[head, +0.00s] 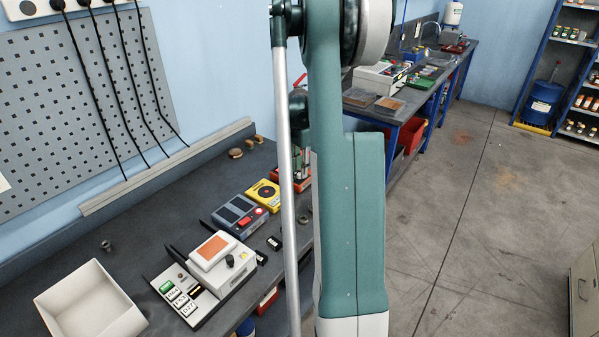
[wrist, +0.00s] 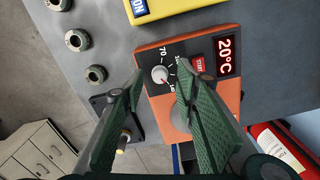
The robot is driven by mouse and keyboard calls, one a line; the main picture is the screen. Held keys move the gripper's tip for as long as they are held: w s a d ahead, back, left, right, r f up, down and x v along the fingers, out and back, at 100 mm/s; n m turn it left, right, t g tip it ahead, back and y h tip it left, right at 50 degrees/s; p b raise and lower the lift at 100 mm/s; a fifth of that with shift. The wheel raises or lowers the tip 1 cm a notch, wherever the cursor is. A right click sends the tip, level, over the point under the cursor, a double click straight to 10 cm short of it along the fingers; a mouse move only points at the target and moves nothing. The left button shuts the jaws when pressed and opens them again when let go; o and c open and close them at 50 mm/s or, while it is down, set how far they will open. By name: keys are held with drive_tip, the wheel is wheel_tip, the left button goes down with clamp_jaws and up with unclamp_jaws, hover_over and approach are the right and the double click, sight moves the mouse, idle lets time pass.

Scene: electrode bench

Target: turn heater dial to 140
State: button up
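The heater is an orange box with a black face (wrist: 150,56) in the wrist view. Its round pale dial (wrist: 160,74) has printed marks around it; 70 is readable, and other marks are partly covered by a finger. The dial's pointer is too small to read surely. A red display (wrist: 227,56) shows 20°C, beside a red START button (wrist: 198,65). My gripper (wrist: 160,76) is open, its green fingertips on either side of the dial; I cannot tell whether they touch it. In the head view, an orange device (head: 280,174), likely the heater, is mostly hidden behind my arm.
A yellow device (wrist: 175,8) stands beside the heater. Several round metal pieces (wrist: 76,40) lie on the bench at left. A red cylinder (wrist: 278,150) is below right. The head view shows a grey-blue device (head: 240,215), a white box (head: 88,300) and hanging cables.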

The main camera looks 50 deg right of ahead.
sight(299, 174)
wheel_tip(299, 174, up, 11)
drive_tip(key=shift+f, duration=0.2)
idle(0.3)
drive_tip(key=shift+a, duration=0.1)
idle(0.5)
drive_tip(key=a+r+n+t, duration=0.1)
drive_tip(key=a+r+n, duration=0.25)
drive_tip(key=a, duration=0.75)
drive_tip(key=a+r+n+t+h, duration=0.1)
drive_tip(key=a+r+n, duration=0.25)
drive_tip(key=a, duration=0.85)
drive_tip(key=a+r+n+t, duration=0.1)
drive_tip(key=a+r+n, duration=0.25)
drive_tip(key=a, duration=0.75)
drive_tip(key=s+a+f+n+t, duration=0.1)
drive_tip(key=s+a+n, duration=0.2)
drive_tip(key=s+a, duration=0.2)
drive_tip(key=s+a+f+n+t, duration=0.1)
drive_tip(key=s+a+n, duration=0.3)
drive_tip(key=a, duration=0.8)
drive_tip(key=s+a+f+n+t+y, duration=0.1)
drive_tip(key=s+a+f+n+t, duration=0.1)
drive_tip(key=s+a, duration=0.3)
drive_tip(key=shift+s+a+n, duration=0.35)
drive_tip(key=shift+a+n, duration=0.5)
drive_tip(key=shift+a, duration=1.3)
